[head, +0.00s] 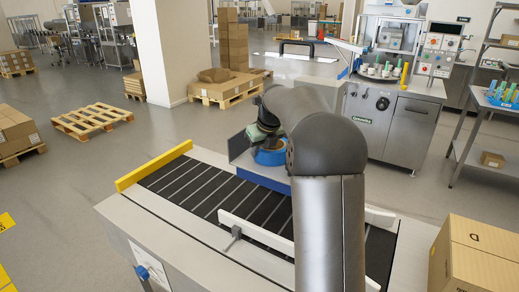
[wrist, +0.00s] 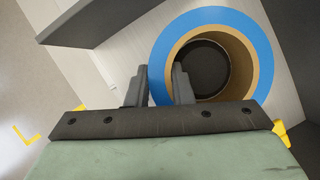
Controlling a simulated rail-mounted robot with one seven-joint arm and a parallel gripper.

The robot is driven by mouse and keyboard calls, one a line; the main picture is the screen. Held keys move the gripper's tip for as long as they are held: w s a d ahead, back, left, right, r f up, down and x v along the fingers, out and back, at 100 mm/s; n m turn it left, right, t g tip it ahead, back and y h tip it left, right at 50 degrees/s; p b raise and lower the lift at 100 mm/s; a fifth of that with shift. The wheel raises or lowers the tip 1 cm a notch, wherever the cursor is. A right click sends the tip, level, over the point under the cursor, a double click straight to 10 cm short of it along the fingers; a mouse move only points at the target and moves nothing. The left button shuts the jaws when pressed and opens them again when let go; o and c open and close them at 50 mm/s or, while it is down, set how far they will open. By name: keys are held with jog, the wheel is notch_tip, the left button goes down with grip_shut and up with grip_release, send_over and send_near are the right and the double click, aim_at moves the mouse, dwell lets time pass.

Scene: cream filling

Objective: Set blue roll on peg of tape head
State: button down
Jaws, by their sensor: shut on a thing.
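The blue roll (wrist: 262,60) has a tan cardboard core and faces me in the wrist view. My gripper (wrist: 162,72) is shut on the roll's wall, one finger at its outer edge and one inside the core. A dark round thing (wrist: 205,62) shows inside the core; I cannot tell whether it is the peg or how deep it sits. In the head view the blue roll (head: 271,157) is partly hidden by my arm, against the grey tape head (head: 240,152) with its blue lower strip. The gripper (head: 262,138) shows beside the roll.
A conveyor with dark slats (head: 190,184) runs under the tape head, with a yellow end bar (head: 153,165) and white side rails (head: 255,232). A cardboard box (head: 478,258) stands at the right front. A steel cabinet (head: 393,125) stands behind.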

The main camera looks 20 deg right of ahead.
jog(key=c, duration=1.3)
grip_release()
jog(key=v, duration=1.2)
jog(key=shift+r, duration=0.1)
